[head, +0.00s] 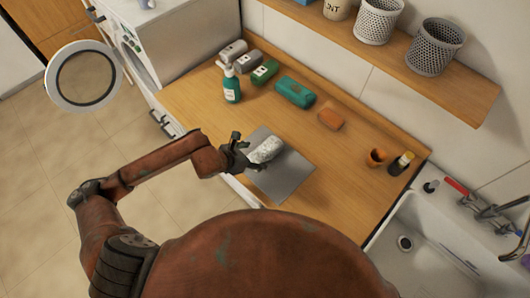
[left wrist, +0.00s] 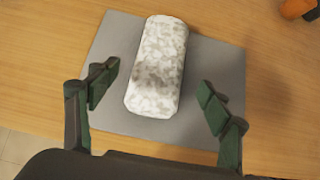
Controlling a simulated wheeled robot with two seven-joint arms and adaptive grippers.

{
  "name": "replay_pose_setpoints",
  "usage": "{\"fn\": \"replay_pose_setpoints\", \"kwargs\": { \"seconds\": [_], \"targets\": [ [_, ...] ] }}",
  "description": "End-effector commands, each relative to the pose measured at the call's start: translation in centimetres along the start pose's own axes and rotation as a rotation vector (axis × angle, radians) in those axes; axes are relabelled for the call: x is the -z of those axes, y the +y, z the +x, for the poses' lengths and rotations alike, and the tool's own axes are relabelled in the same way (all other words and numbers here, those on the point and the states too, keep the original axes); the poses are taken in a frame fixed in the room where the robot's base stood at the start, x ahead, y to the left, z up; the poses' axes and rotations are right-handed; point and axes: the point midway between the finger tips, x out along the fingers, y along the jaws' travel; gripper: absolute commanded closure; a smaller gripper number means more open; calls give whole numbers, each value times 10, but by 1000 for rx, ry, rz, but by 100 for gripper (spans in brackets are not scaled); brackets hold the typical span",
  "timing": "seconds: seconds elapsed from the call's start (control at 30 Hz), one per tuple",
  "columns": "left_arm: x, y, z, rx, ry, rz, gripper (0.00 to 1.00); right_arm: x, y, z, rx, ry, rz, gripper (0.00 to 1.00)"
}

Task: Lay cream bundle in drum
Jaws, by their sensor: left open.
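The cream bundle (head: 265,150) is a pale, mottled roll lying on a grey mat (head: 286,177) on the wooden counter. In the left wrist view the bundle (left wrist: 157,65) lies lengthwise on the mat (left wrist: 215,75), partly between my fingers. My left gripper (head: 240,148) is open beside the bundle's near end. In the left wrist view its fingers (left wrist: 158,95) stand apart on either side, with gaps to the bundle. The white washer (head: 185,38) stands at the upper left with its round door (head: 84,77) swung open. The drum opening (head: 130,48) shows only at a steep angle. My right gripper is out of view.
A teal pump bottle (head: 231,85) and several rolled bundles line the counter's back. An orange block (head: 331,119), an orange cup (head: 376,157) and a dark bottle (head: 401,163) stand to the right. A sink (head: 420,240) lies beyond. A shelf (head: 400,55) with baskets hangs above.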

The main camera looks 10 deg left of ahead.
Motion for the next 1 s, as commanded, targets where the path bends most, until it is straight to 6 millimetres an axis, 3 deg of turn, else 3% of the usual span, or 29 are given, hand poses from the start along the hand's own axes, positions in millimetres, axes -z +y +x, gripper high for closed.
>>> {"fn": "replay_pose_setpoints", "kwargs": {
  "seconds": [0.5, 0.8, 1.0],
  "targets": [
    [-3, 1, 63, 5, -2, -2, 28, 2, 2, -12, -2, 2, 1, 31],
    [-2, 1, 69, 5, -2, -1, 28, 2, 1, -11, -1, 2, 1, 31],
    [-2, 1, 69, 5, -2, -1, 41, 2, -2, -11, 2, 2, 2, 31]
  ]
}}
